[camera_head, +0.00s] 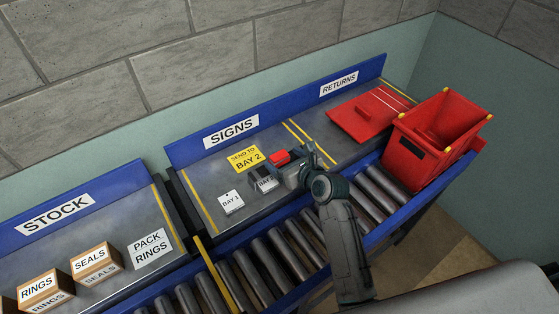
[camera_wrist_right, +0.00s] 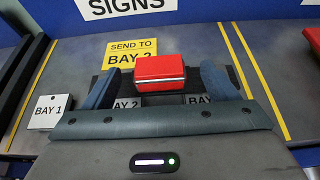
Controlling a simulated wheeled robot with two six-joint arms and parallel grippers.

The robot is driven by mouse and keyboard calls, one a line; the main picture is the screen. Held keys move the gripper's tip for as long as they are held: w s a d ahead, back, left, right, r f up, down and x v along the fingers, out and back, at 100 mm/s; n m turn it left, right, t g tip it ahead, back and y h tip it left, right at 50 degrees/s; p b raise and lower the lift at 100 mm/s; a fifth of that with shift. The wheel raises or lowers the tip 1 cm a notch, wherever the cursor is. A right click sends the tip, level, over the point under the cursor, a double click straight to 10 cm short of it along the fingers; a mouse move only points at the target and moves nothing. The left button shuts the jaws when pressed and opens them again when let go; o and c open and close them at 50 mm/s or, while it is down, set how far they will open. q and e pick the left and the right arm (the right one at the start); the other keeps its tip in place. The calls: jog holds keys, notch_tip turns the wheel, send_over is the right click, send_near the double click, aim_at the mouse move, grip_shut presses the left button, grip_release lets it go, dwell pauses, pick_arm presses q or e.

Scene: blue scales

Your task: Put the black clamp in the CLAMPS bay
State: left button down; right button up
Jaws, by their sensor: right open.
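No black clamp and no bay marked CLAMPS can be made out in either view. My right gripper (camera_head: 283,170) is over the SIGNS section of the bench. It is open, and in the right wrist view its two fingers (camera_wrist_right: 160,80) stand on either side of a red block (camera_wrist_right: 160,70). The red block also shows at the gripper in the head view (camera_head: 280,157). I cannot tell whether the fingers touch it. My left gripper is not in view.
A yellow "SEND TO BAY 2" sign (camera_head: 245,157) and a white BAY 1 tag (camera_head: 231,202) lie near the gripper. A red panel (camera_head: 368,114) and red bin (camera_head: 435,135) are at right. Boxes marked RINGS (camera_head: 40,287) and SEALS (camera_head: 92,256) stand under STOCK. Rollers (camera_head: 275,256) run along the front.

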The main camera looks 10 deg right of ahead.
aim_at(280, 158)
jog(key=shift+p+x, duration=0.65)
jog(key=shift+x, duration=2.1)
jog(key=shift+s+f, duration=0.15)
jog(key=c, duration=1.2)
